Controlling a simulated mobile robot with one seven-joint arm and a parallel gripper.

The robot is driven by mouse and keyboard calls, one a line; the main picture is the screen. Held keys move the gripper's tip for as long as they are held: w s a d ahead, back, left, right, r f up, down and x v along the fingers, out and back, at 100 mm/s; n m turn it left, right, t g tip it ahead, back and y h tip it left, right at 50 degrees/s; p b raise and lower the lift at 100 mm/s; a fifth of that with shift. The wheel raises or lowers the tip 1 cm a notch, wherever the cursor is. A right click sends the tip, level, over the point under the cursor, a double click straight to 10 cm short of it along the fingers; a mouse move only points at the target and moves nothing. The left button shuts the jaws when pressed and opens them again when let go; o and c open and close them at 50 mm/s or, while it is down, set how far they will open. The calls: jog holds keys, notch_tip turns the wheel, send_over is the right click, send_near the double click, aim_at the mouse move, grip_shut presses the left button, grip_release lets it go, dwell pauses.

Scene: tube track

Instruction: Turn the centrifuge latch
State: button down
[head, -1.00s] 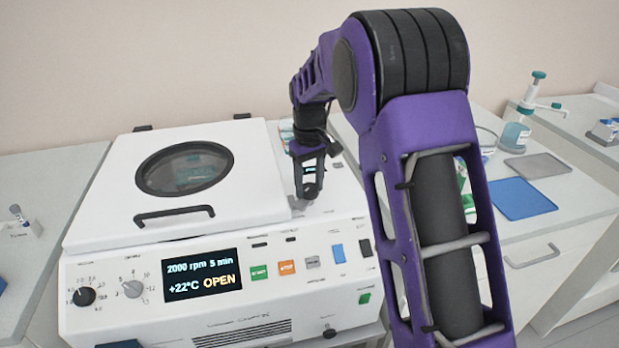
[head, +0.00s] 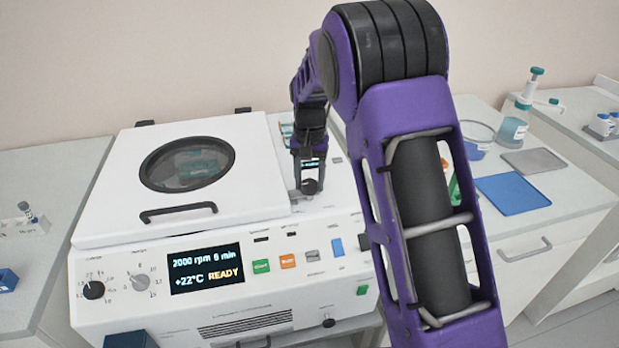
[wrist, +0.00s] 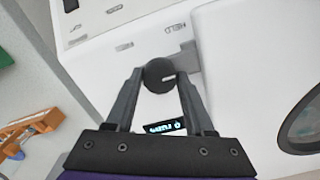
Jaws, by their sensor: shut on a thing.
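The white centrifuge (head: 300,228) stands on the bench with its lid (head: 105,205) down and a round dark-rimmed window in it. Its display (head: 206,268) reads 2000 rpm 6 min, +22°C READY. The latch (wrist: 159,75) is a round dark knob with a pale line, beside a grey plate by the lid's edge in the wrist view. My gripper (wrist: 158,82) is shut on the latch, one finger on each side. In the head view my gripper (head: 311,187) points down at the lid's right side and mostly hides the latch.
The lid's black handle (head: 178,212) is at the front. To the right, a blue mat (head: 512,196), a grey mat (head: 533,161) and a dispenser bottle (head: 512,130) stand on the bench. An orange rack (wrist: 30,125) shows at left in the wrist view.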

aim_at(310, 183)
dwell(0.4)
jog(key=shift+c, duration=1.3)
grip_release()
jog(key=shift+r, duration=0.1)
notch_tip(310, 183, up, 17)
jog(key=shift+r, duration=0.15)
